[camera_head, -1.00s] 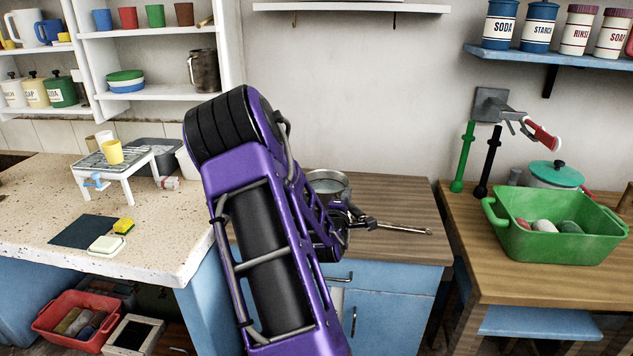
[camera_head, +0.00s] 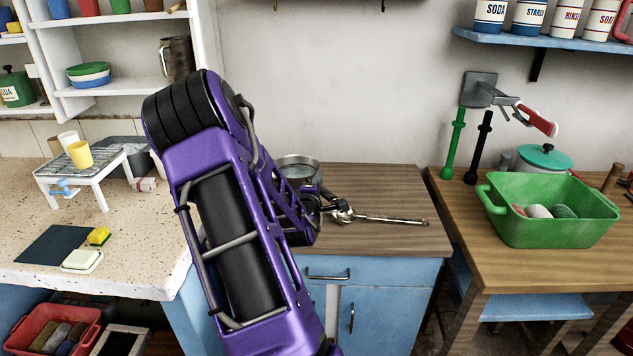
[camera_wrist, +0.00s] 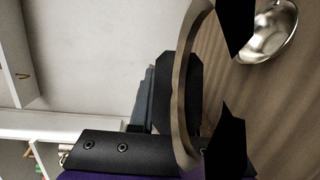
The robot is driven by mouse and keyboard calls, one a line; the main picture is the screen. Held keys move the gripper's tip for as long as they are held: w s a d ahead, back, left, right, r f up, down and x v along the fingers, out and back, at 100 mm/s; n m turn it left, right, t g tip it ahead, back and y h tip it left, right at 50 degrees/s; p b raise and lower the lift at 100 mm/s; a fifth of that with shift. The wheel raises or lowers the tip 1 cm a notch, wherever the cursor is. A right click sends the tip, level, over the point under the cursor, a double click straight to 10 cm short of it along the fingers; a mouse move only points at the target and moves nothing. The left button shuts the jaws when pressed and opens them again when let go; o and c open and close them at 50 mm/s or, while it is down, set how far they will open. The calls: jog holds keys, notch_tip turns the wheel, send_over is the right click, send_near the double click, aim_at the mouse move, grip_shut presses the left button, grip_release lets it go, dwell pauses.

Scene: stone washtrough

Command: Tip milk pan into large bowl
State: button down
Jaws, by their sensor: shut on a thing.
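A round grey metal pan (camera_head: 299,165), which I take as the milk pan, shows at the back of the wooden counter, partly hidden by my purple arm. Its base is hidden, so I cannot tell whether it touches the counter. My gripper (camera_wrist: 226,85) is shut; in the wrist view a curved, brownish band (camera_wrist: 187,85) lies by the fingers, apparently part of the pan. The exact grip is hidden in the head view. I cannot clearly make out the large bowl; a white vessel edge (camera_head: 156,166) shows left of my arm.
A metal ladle (camera_head: 385,218) lies on the wooden counter (camera_head: 385,190), its bowl close to my gripper; the ladle bowl shows in the wrist view (camera_wrist: 270,32). A green tub (camera_head: 550,220) stands on the right table. A white rack (camera_head: 85,170) with cups stands left.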

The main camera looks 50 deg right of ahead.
jog(key=shift+r, duration=0.15)
jog(key=shift+w+a+r+n+h+b, duration=0.1)
jog(key=shift+a+r+n+h+b, duration=0.25)
jog(key=shift+r+n+h, duration=0.35)
jog(key=shift+w+a+r+n+t+b, duration=0.2)
jog(key=shift+a+r+n+t+b, duration=0.15)
jog(key=shift+n, duration=0.35)
jog(key=shift+r+n+h, duration=0.25)
jog(key=shift+n+h, duration=0.15)
jog(key=shift+t, duration=0.25)
jog(key=shift+w+a+r+n+b, duration=0.3)
jog(key=shift+a+n+b, duration=0.25)
jog(key=shift+n, duration=0.25)
jog(key=shift+r+t, duration=0.2)
jog(key=shift+t, duration=0.2)
